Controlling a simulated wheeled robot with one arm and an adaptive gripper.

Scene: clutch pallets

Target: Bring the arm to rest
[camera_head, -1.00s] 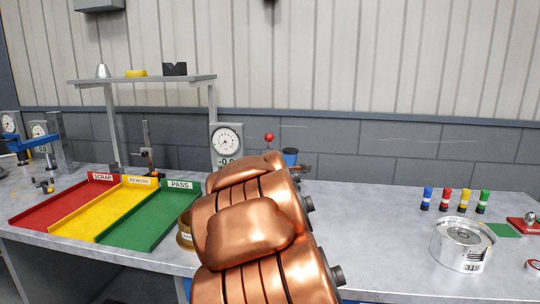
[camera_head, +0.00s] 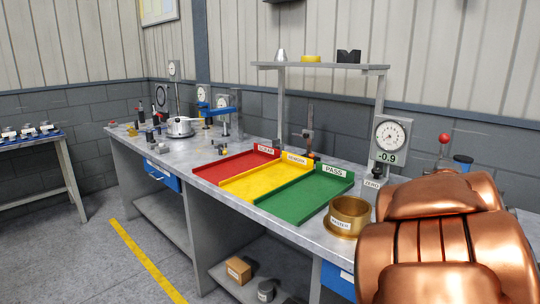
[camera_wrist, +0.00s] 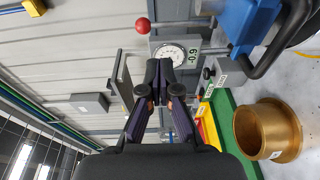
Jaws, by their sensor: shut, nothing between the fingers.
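My copper-coloured arm (camera_head: 445,245) fills the lower right of the head view, in front of the bench. My gripper (camera_wrist: 163,78) shows in the wrist view with its dark fingers together and nothing between them. It is hidden behind the arm in the head view. In the wrist view the dial gauge (camera_wrist: 170,55) reading -0.9 and the red ball knob (camera_wrist: 142,25) show beyond the fingertips. The brass master ring (camera_wrist: 268,130) is at the right of that view, apart from the fingers.
The bench holds red (camera_head: 222,170), yellow (camera_head: 262,182) and green (camera_head: 300,197) trays, with the brass ring (camera_head: 350,212) beside the green one. A shelf (camera_head: 320,66) stands behind them. A second table (camera_head: 30,146) is at the far left. The floor (camera_head: 100,265) on the left is clear.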

